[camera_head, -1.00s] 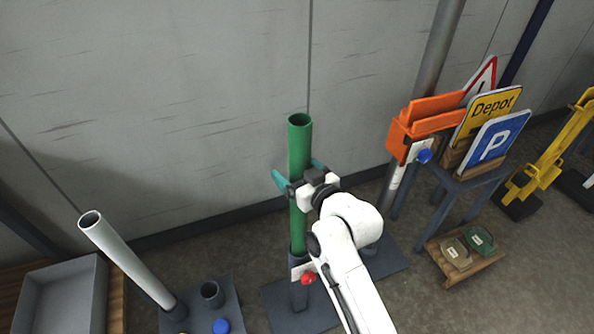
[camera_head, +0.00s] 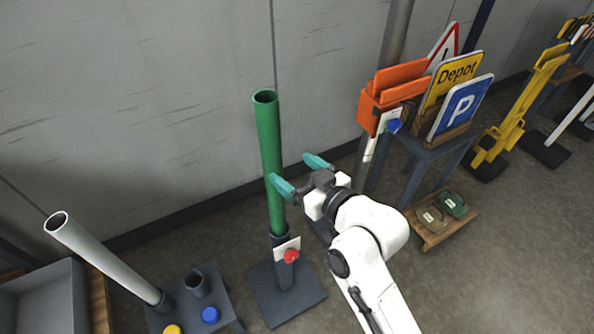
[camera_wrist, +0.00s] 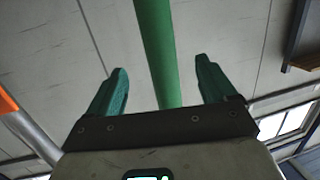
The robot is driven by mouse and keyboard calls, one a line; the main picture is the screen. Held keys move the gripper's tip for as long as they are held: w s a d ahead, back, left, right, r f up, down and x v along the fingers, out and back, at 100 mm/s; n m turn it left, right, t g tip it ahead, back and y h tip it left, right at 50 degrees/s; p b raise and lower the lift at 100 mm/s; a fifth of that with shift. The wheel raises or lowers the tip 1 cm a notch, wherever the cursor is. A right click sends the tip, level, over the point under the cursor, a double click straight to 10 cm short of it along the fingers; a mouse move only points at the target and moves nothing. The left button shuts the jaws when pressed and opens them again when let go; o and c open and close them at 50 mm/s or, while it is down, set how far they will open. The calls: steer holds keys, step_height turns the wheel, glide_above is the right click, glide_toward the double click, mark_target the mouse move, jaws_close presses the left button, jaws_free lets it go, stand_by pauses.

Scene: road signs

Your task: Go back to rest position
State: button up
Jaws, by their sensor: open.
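My gripper (camera_head: 300,175) is open and empty, with two teal fingers spread apart. It is beside the green pole (camera_head: 268,150), on its right in the head view. The green pole stands in a dark base socket (camera_head: 284,290) with a red knob (camera_head: 291,257) and leans slightly. In the wrist view the green pole (camera_wrist: 157,50) appears in line with the space between the open fingers (camera_wrist: 163,85). I cannot tell from that view how far the pole is beyond the fingertips.
A tilted grey pole (camera_head: 105,258) stands at left by an empty grey bin (camera_head: 45,298). An orange holder (camera_head: 390,95), Depot sign (camera_head: 452,82) and P sign (camera_head: 462,106) are at right, above a pallet (camera_head: 441,218) on the floor. A wall (camera_head: 140,110) is behind.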

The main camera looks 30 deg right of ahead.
stand_by(0.3)
steer(key=s+d+f+g+h, duration=0.1)
steer(key=s+d+f+g, duration=0.1)
steer(key=s+f+g, duration=0.7)
steer(key=s+d+f+m+g+h, duration=0.1)
steer(key=s+d+f+g, duration=0.1)
steer(key=s, duration=0.8)
steer(key=s+d+f+m+g+h+p, duration=0.1)
steer(key=s+f+g, duration=0.3)
steer(key=s, duration=0.6)
step_height(320, 180, down, 2)
steer(key=shift+s+d+f+m, duration=0.15)
steer(key=shift+s+d+m, duration=0.2)
steer(key=shift+d, duration=0.15)
